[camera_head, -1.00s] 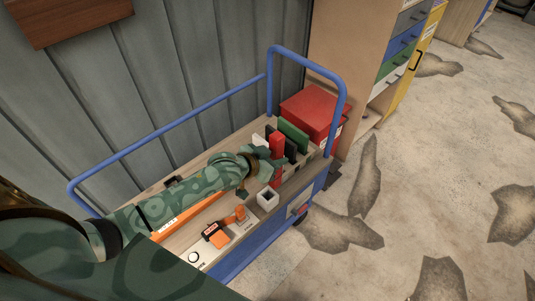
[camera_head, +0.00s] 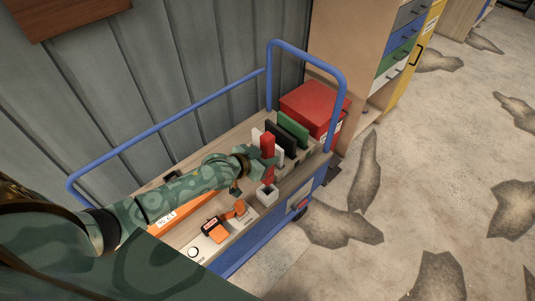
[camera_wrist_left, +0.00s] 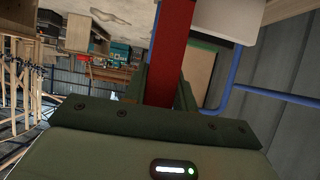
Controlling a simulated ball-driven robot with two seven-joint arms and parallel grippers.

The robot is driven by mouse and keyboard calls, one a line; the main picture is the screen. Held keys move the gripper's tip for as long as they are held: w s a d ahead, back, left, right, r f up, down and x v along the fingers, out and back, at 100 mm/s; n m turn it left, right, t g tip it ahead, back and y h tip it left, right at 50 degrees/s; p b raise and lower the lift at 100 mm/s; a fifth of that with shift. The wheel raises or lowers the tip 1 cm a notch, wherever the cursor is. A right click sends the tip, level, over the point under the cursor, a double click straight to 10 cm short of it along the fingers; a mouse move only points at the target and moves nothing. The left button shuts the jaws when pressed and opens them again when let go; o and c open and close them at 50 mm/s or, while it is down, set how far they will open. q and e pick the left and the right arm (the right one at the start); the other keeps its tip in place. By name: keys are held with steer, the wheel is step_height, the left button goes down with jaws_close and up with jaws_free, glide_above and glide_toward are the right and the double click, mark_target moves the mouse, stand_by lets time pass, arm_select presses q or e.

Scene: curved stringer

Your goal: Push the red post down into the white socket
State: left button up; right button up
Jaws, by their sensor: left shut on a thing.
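The red post (camera_head: 267,146) stands upright in my left gripper (camera_head: 264,164), which is shut around its middle. Part of the post shows above the fingers and part below. The white socket (camera_head: 268,197) is a small square block with an open top on the cart's near side. The post's lower end appears right at the back of the socket's opening; I cannot tell whether it is inside or just above. In the left wrist view the red post (camera_wrist_left: 170,50) rises from between the fingers (camera_wrist_left: 170,95). My right gripper is not in view.
Black, white and green upright panels (camera_head: 293,128) and a red box (camera_head: 312,108) stand behind the post. An orange-and-black tool (camera_head: 214,228) lies in front. A blue rail (camera_head: 345,110) bounds the cart's far end. An orange bar (camera_head: 175,218) lies under my arm.

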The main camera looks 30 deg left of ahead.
arm_select(q)
step_height(320, 180, down, 4)
steer(key=shift+r+b, duration=0.15)
steer(key=shift+b, duration=0.9)
steer(key=shift+r, duration=0.1)
steer(key=shift+p, duration=0.6)
stand_by(0.5)
steer(key=shift+f+b, duration=2.5)
steer(key=shift+f, duration=1.05)
steer(key=o, duration=1.1)
steer(key=p+v, duration=0.6)
steer(key=v, duration=1)
steer(key=shift+s+a+r, duration=0.1)
steer(key=shift+r, duration=0.15)
